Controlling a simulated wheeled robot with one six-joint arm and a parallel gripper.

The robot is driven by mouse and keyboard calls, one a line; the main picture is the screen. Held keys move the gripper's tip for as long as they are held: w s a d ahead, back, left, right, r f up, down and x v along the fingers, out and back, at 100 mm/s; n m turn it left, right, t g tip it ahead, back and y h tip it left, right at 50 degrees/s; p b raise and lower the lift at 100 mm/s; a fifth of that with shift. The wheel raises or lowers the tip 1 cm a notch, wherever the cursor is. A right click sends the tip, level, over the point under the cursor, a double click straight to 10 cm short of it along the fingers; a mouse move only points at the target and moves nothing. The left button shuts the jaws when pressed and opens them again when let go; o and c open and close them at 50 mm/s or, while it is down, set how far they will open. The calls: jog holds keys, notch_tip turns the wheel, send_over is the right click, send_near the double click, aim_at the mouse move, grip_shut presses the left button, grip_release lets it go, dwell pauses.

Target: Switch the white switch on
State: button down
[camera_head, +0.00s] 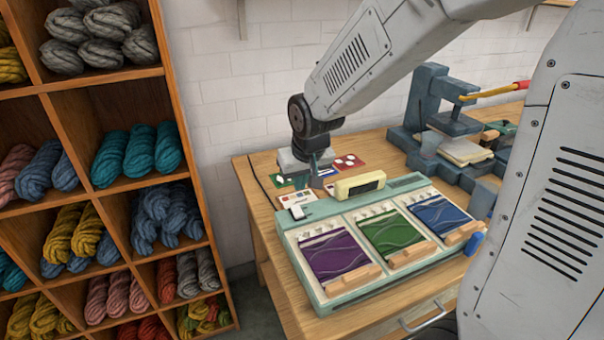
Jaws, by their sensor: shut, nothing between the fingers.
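A pale green device (407,184) lies on the wooden table, with purple, green and blue panels in a row. A small white piece (297,212) at the left end of its back ledge looks like the white switch. It is too small to tell which way it is set. My gripper (317,181) is shut and empty. It points down above the back of the table, behind the device, up and to the right of the white piece in the picture. I see a gap between them.
A cream block with a dark display (360,185) stands on the back ledge, right of my gripper. Coloured cards (346,162) lie behind. A blue-grey press (432,120) with a yellow lever stands at right. A shelf (182,125) of wool skeins is at left.

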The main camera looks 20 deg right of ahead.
aim_at(295, 206)
jog(key=x, duration=0.8)
jog(key=shift+w+f, duration=0.1)
jog(key=shift+f, duration=0.15)
